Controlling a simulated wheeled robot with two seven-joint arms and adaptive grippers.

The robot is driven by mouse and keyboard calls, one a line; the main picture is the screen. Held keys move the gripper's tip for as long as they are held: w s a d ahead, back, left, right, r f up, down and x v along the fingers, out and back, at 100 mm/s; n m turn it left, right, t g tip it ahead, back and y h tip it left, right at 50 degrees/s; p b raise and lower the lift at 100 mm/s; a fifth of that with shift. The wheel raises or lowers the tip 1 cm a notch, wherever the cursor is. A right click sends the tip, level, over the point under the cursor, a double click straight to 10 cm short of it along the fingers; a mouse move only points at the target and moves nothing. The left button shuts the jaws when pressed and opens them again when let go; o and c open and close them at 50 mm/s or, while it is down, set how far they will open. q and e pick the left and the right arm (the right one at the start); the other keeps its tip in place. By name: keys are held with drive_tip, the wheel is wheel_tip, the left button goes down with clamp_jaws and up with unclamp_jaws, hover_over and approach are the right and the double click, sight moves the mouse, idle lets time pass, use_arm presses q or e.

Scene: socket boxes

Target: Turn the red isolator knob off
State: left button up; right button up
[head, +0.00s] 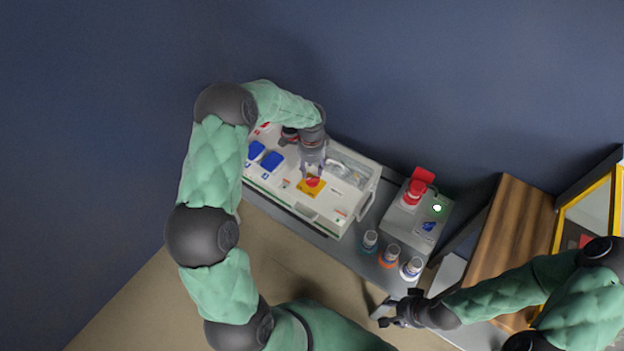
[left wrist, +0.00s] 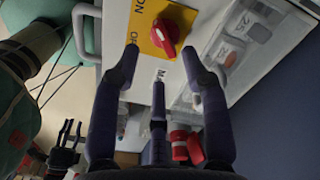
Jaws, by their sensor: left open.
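The red isolator knob (head: 313,181) sits on a yellow plate (head: 304,189) on the front of a pale socket box (head: 327,212). In the left wrist view the knob (left wrist: 168,36) has a white mark on its handle, near partly hidden black lettering on the panel. My left gripper (head: 313,172) is at the knob in the head view. In the left wrist view its open fingers (left wrist: 160,52) point at the plate, spread to either side of the knob; I cannot tell whether they touch it. My right gripper (head: 384,313) is open and empty, away from the box.
Blue socket covers (head: 272,161) are on the box's left part, a clear-covered section (head: 352,168) on its right. A grey box with a red top (head: 416,190) and several small bottles (head: 391,256) stand to the right on the grey bench. A wooden panel (head: 507,235) is farther right.

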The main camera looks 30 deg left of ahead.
sight(311, 180)
use_arm(q)
wheel_tip(311, 180, down, 7)
drive_tip(key=shift+r+b, duration=0.15)
drive_tip(key=shift+b, duration=0.8)
clamp_jaws()
